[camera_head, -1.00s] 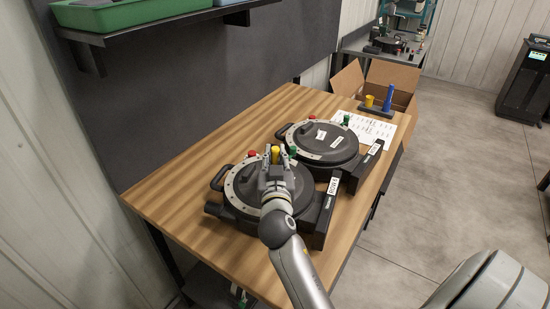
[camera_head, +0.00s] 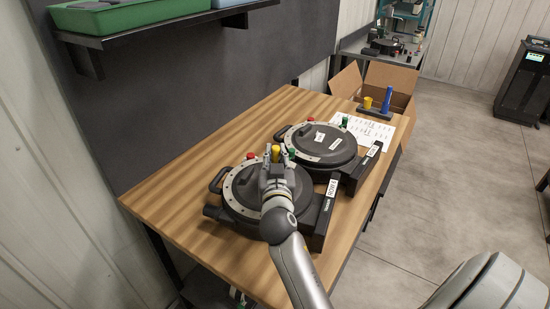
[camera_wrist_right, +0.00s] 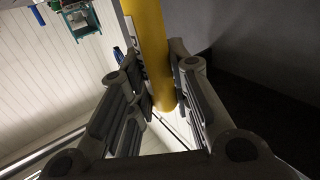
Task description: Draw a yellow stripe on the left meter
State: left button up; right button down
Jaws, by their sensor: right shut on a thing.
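The left meter (camera_head: 236,199) is the nearer of two round dark meters with grey rims on the wooden table. The other meter (camera_head: 318,150) stands just behind it to the right. My right gripper (camera_head: 275,168) is over the left meter's lid and hides part of it. It is shut on a yellow marker (camera_head: 276,151), whose upper end sticks up between the fingers. The marker also shows in the right wrist view (camera_wrist_right: 148,50) between the fingers (camera_wrist_right: 162,105). I cannot tell whether its tip touches the meter. My left gripper is out of view.
A marker holder (camera_head: 373,113) with a blue marker (camera_head: 387,97) and a short yellow piece (camera_head: 367,102) is at the table's far end, beside a white sheet (camera_head: 362,128). A cardboard box (camera_head: 400,76) is behind. Free wood (camera_head: 165,190) lies left of the meters.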

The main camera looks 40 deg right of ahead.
jog(key=shift+w+d, duration=0.6)
jog(key=shift+d, duration=0.2)
dwell(1.1)
jog(key=shift+r, duration=0.1)
notch_tip(320, 180, up, 6)
jog(key=p, duration=0.5)
dwell(0.7)
